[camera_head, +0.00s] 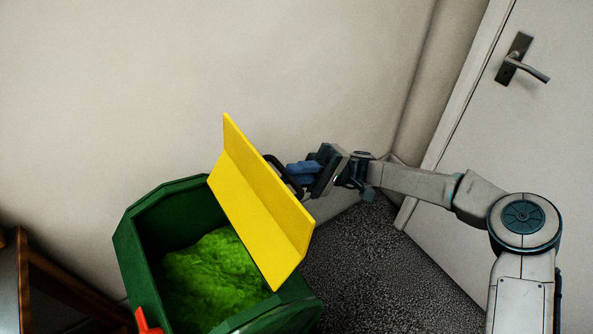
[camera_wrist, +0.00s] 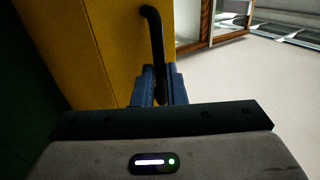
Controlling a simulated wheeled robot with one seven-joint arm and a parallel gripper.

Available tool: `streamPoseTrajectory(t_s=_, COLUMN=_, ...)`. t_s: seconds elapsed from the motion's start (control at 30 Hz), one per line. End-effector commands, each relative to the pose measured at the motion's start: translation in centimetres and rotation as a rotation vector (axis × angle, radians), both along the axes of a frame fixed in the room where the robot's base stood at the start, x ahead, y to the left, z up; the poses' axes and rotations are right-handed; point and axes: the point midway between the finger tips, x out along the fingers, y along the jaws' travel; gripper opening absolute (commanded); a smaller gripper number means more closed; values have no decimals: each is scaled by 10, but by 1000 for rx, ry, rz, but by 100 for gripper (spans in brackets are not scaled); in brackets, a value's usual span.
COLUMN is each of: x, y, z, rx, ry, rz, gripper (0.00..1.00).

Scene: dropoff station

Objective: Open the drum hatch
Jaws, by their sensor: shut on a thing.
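The green drum (camera_head: 160,200) stands at the lower middle of the head view, with bright green material (camera_head: 213,275) inside. Its yellow hatch (camera_head: 258,200) is raised and tilted, leaving the drum's opening uncovered on the left. The hatch also fills the upper left of the wrist view (camera_wrist: 105,45). A black bar handle (camera_head: 284,175) is on the hatch's right side; it also shows in the wrist view (camera_wrist: 156,45). My gripper (camera_head: 301,173) is shut on this handle, its blue fingers on either side of it in the wrist view (camera_wrist: 158,85).
A wall stands close behind the drum. A door (camera_head: 530,130) with a lever handle (camera_head: 525,68) is at the right. Wooden furniture (camera_head: 65,282) is at the lower left. A red part (camera_head: 147,322) shows at the drum's front. Dark carpet (camera_head: 365,270) is clear right of the drum.

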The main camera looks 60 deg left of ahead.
Motion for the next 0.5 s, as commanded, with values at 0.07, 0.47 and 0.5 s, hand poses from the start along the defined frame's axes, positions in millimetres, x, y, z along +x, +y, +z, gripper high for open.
streamPoseTrajectory(t_s=0.07, x=-4, y=-1, z=-5, rx=-5, ry=-8, rz=9, gripper=0)
streamPoseTrajectory(t_s=0.47, x=-1, y=-1, z=-3, rx=-3, ry=-5, rz=2, gripper=33)
streamPoseTrajectory(t_s=0.5, x=-1, y=-1, z=-3, rx=-3, ry=-5, rz=2, gripper=33)
